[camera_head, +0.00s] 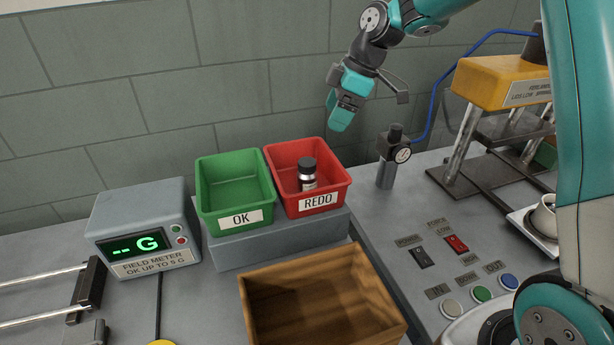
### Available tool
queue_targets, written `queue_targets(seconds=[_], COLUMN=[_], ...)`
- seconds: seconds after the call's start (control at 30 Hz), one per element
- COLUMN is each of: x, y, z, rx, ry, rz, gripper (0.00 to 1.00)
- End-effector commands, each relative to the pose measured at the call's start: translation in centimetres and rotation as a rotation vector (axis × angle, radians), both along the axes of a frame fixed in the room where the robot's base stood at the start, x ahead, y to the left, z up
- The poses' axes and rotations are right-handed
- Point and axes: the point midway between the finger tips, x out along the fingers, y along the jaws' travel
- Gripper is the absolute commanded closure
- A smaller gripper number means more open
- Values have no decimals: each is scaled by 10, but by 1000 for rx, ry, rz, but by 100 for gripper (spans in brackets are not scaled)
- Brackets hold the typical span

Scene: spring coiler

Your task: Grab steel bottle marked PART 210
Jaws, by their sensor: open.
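A small steel bottle (307,171) with a dark cap stands upright inside the red REDO bin (334,196). A pale label shows on its lower side, but its print is too small to read, so I cannot tell whether it says PART 210. The bin's front wall hides the bottle's base. My gripper (338,122) is up and to the right of the bottle, above and behind the bin's back right corner, apart from both. It is open and I see nothing held in it.
The green OK bin (240,217) beside the red one looks empty. Both stand on a grey block (282,238). A wooden box (262,312) is in front, a field meter (143,228) left, a gauge post (389,160) and yellow-topped press (500,82) right.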

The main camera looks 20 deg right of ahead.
Motion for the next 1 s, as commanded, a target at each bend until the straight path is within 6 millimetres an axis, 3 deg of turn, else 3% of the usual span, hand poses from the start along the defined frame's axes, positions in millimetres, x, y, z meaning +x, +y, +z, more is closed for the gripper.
queue_targets(seconds=[0.4, 0.67, 1.0], x=[9, 12, 17], y=[34, 42, 59], z=[-81, -99, -139], rx=[0, -1, -1], ry=[6, 4, 2], rz=[1, -1, -1], gripper=[21, 21, 21])
